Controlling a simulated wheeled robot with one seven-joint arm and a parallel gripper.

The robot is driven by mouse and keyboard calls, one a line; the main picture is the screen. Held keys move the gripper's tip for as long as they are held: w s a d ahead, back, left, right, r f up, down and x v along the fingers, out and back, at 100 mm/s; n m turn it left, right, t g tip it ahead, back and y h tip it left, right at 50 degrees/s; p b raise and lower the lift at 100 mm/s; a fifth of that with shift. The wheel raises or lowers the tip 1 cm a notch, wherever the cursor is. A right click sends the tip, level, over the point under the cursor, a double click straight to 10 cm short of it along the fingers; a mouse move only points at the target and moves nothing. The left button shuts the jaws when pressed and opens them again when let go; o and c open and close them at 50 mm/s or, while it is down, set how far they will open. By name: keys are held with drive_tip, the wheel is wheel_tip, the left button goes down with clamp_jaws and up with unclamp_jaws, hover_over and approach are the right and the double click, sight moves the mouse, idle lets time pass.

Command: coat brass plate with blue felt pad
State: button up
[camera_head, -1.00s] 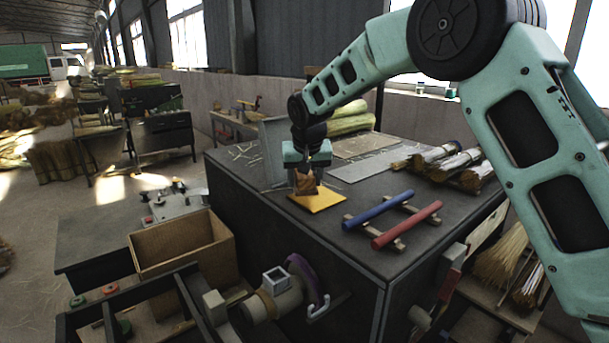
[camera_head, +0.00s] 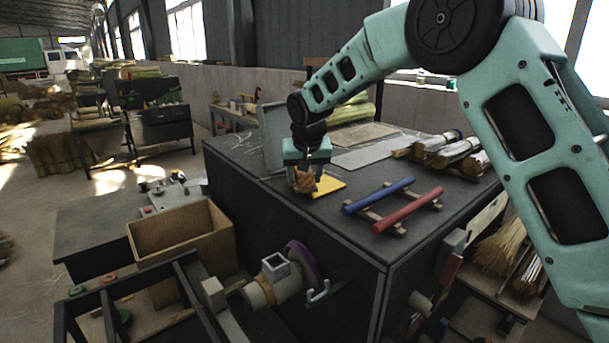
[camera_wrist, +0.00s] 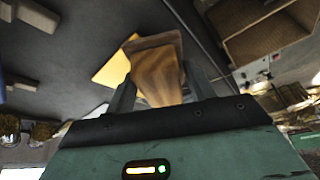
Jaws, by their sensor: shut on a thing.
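My gripper (camera_head: 305,170) is shut on a wooden block (camera_head: 305,182), seen at the left part of a yellow brass-coloured plate (camera_head: 326,185) on the dark bench top. In the wrist view, the wooden block (camera_wrist: 158,72) is clamped between the fingers, and the yellow plate (camera_wrist: 112,70) shows just beyond it. I see no blue felt on the block; its underside is hidden. I cannot tell whether the block touches the plate. The block covers the plate's left part.
A blue bar (camera_head: 378,196) and a red bar (camera_head: 408,212) lie across wooden rails right of the plate. Bristle bundles (camera_head: 440,148) and a grey sheet (camera_head: 372,158) lie behind. An open wooden box (camera_head: 182,240) stands left of the bench, below its top.

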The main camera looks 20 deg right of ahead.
drive_tip(key=shift+f+b, duration=0.65)
drive_tip(key=shift+f, duration=0.3)
drive_tip(key=shift+d, duration=0.1)
